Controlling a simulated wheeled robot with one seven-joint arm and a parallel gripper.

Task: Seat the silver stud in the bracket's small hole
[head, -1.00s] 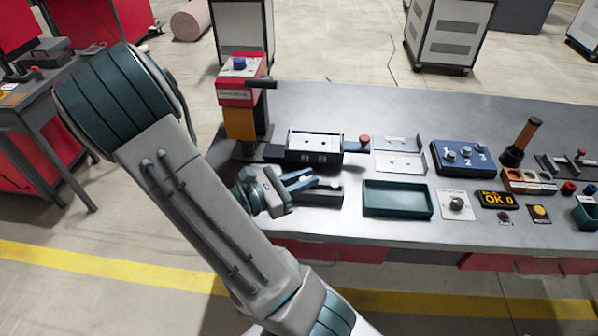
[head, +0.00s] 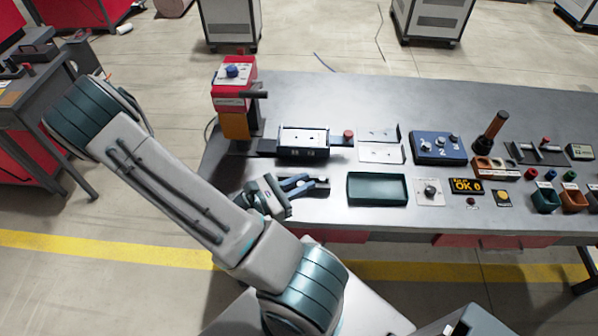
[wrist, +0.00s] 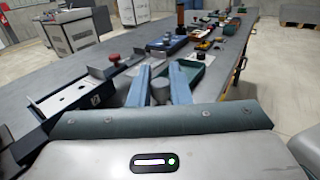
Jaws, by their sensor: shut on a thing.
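The silver stud (wrist: 160,92) shows as a grey round piece between the two blue fingers of my gripper (wrist: 160,74) in the wrist view. A pale bracket plate with small dark holes (head: 303,136) lies in a dark fixture (head: 302,153) behind my gripper. It also shows at the left in the wrist view (wrist: 66,98).
A red press-like post (head: 233,88) stands left of the fixture, and a red knob (head: 348,135) to its right. A second pale bracket (head: 380,152) lies further right. A green tray (head: 378,203) is right of my gripper. The back of the bench is clear.

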